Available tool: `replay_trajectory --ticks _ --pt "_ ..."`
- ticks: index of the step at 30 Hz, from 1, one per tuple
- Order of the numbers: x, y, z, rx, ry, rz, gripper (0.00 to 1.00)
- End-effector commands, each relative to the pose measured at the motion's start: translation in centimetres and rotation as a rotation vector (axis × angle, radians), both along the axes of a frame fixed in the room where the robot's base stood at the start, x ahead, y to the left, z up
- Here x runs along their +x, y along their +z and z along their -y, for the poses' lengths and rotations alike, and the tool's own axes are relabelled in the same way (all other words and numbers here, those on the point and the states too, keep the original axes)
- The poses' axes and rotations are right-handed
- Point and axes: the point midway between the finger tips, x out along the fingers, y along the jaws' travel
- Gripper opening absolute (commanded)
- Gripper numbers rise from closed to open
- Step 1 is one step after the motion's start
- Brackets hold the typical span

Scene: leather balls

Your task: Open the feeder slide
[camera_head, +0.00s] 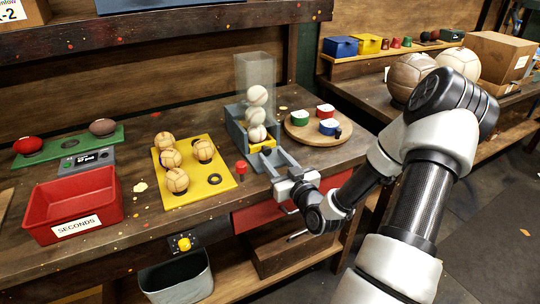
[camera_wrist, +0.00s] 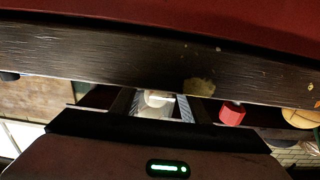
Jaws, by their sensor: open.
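The feeder is a blue-grey housing (camera_head: 236,124) on the bench with a clear upright tube (camera_head: 254,70). Several pale balls (camera_head: 256,95) are stacked in it. I cannot tell how far the slide is drawn out. In the wrist view a pale ball (camera_wrist: 157,98) shows between dark finger shapes.
A yellow tray (camera_head: 222,186) with several tan balls and a red knob-like piece (camera_head: 241,167) lie left of the feeder. A round wooden board (camera_head: 300,136) with coloured cups stands right. A red bin (camera_head: 75,205) sits far left. The dark bench edge (camera_wrist: 100,50) crosses the wrist view.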

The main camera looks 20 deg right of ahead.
Motion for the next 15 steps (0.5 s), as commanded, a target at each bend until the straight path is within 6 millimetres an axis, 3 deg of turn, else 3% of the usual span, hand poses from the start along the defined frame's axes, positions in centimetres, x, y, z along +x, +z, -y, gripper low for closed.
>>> replay_trajectory --ticks 6,15 --pt "2.4 -0.1 -0.1 0.0 0.001 0.0 0.41" --pt "2.9 0.0 -0.1 0.0 0.001 0.0 0.41"
